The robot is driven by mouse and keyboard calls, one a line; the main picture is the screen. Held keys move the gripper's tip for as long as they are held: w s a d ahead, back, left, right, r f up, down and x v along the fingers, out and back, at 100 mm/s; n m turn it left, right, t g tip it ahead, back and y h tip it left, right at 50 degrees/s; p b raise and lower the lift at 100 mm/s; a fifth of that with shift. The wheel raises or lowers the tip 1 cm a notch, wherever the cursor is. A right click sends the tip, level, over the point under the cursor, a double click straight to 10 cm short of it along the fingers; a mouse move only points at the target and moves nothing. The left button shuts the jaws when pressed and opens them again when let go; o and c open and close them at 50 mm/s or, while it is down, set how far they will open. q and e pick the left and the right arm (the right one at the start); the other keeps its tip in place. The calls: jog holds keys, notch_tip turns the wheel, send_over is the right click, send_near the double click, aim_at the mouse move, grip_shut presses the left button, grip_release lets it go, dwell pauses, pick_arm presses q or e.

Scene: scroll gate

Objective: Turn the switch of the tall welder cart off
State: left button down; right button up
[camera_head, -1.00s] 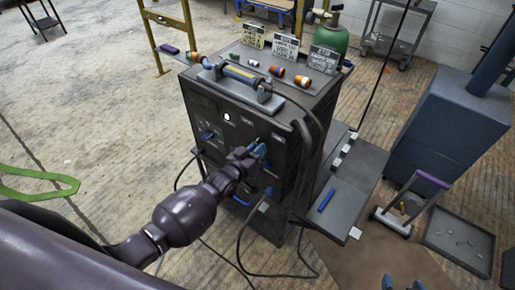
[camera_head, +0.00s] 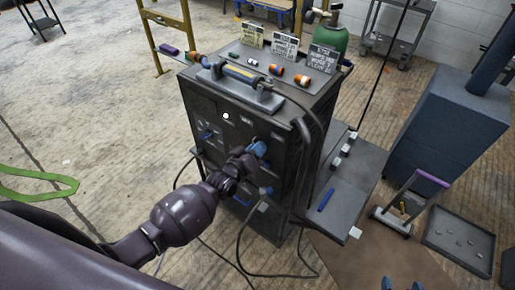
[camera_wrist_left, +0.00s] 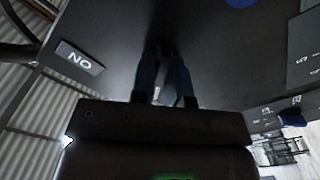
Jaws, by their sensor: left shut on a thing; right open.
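The tall welder cart (camera_head: 222,160) is a dark cabinet standing in the middle of the head view. Its front panel carries a small white light (camera_head: 226,116) and a blue knob (camera_head: 207,134). My left gripper (camera_head: 257,150) is at the right part of this panel, shut on the switch. In the left wrist view the blue fingers (camera_wrist_left: 164,80) close around a small dark piece, taken as the switch (camera_wrist_left: 163,52), mostly hidden between them.
Black cables hang in front of the cart. A grey side shelf (camera_head: 345,190), a blue-grey cabinet (camera_head: 448,125) and a low tray (camera_head: 458,243) are on the right. The floor on the left is mostly clear.

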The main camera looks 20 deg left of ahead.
pick_arm(q)
jog(key=c, duration=1.1)
grip_release()
jog(key=shift+v, duration=5.4)
